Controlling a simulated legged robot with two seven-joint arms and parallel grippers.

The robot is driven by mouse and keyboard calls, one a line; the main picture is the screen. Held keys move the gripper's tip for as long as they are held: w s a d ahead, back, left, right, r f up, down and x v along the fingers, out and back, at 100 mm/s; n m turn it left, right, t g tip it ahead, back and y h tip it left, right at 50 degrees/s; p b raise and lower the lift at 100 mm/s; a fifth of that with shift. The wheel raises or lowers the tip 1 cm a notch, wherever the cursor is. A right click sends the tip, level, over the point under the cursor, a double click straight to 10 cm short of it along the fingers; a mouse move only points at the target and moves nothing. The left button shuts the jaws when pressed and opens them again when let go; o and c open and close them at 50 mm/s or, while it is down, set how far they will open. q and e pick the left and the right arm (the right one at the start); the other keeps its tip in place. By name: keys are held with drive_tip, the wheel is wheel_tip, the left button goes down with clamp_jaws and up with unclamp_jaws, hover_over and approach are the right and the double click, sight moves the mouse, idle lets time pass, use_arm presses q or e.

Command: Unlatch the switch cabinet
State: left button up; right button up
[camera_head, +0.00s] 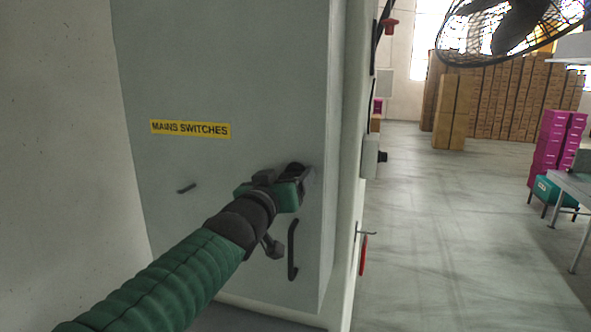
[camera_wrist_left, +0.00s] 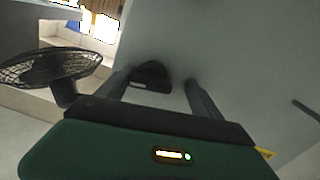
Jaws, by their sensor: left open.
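The grey switch cabinet (camera_head: 240,85) with a yellow MAINS SWITCHES label (camera_head: 190,129) fills the left of the head view. A short dark bar (camera_head: 187,188) and a long black upright handle (camera_head: 292,250) are on its door. My left gripper (camera_head: 301,174) is open at the door's right side, above the handle. In the left wrist view, a black rounded latch-like piece (camera_wrist_left: 152,76) on the door shows between the spread fingers of the gripper (camera_wrist_left: 160,88); contact cannot be told. The head view largely hides this piece behind the gripper. My right gripper is not in view.
A grey box (camera_head: 371,157) and a red-handled item (camera_head: 363,252) are on the wall edge right of the cabinet. A fan (camera_head: 510,28) hangs at upper right. Stacked brown boxes (camera_head: 500,103), magenta crates (camera_head: 553,145) and a table lie beyond. The floor between is clear.

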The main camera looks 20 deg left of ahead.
sight(298, 171)
use_arm(q)
drive_tip(key=shift+s+d+r, duration=0.15)
drive_tip(key=shift+s+d, duration=0.05)
drive_tip(key=shift+d, duration=0.1)
drive_tip(key=shift+s+d+r, duration=0.4)
drive_tip(key=shift+s+d, duration=0.2)
drive_tip(key=shift+s, duration=0.15)
drive_tip(key=shift+c, duration=0.7)
drive_tip(key=shift+s+d, duration=0.1)
drive_tip(key=shift+s, duration=0.05)
drive_tip(key=shift+c, duration=1.1)
drive_tip(key=shift+w+a+f, duration=0.2)
drive_tip(key=shift+w+a, duration=0.05)
drive_tip(key=shift+a, duration=0.45)
drive_tip(key=c, duration=0.7)
drive_tip(key=shift+c, duration=1.4)
drive_tip(key=shift+d, duration=0.35)
drive_tip(key=shift+c, duration=0.2)
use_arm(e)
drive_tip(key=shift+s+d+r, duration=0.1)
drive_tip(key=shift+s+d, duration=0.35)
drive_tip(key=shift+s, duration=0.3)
